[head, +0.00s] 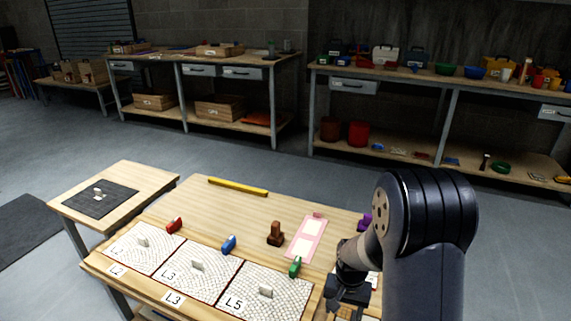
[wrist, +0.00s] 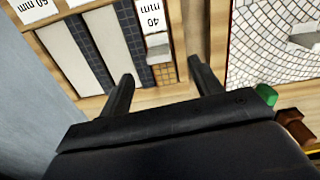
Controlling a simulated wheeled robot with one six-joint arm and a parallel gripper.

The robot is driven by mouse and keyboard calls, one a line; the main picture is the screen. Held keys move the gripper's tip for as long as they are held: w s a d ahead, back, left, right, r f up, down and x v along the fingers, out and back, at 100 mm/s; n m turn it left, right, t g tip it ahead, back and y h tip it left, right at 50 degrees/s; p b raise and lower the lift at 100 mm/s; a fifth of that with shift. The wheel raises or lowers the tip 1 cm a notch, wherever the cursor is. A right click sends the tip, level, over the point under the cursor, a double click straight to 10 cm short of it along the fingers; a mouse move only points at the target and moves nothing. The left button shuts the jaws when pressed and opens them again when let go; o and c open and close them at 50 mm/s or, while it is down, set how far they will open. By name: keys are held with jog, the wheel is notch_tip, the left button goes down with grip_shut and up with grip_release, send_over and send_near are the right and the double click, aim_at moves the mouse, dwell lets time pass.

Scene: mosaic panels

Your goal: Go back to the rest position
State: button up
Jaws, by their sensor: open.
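My gripper (head: 345,294) hangs over the front right of the wooden work table (head: 200,205), partly hidden by my own arm in the head view. In the wrist view my gripper (wrist: 161,72) has its two fingers well apart, with nothing held between them. Beyond the fingertips lies a rack (wrist: 178,15) of strips and slots, with labels reading "60 mm" and "40 mm". A small tan gridded piece (wrist: 164,75) lies in the 40 mm slot, seen between the fingers. Whether the fingers touch the rack cannot be told.
White mosaic panels L2 (head: 122,240), L3 (head: 178,275) and L5 (head: 240,298) line the front edge.

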jog(key=shift+s+r+n+p, duration=0.15)
jog(key=shift+n+p, duration=0.3)
jog(key=shift+p, duration=1.45)
jog(key=shift+s+f+n+p, duration=0.1)
jog(key=shift+s+n+p, duration=0.25)
jog(key=shift+p, duration=1.55)
jog(key=shift+s+f+n+p, duration=0.2)
jog(key=shift+n+p, duration=0.3)
jog(key=shift+p, duration=0.7)
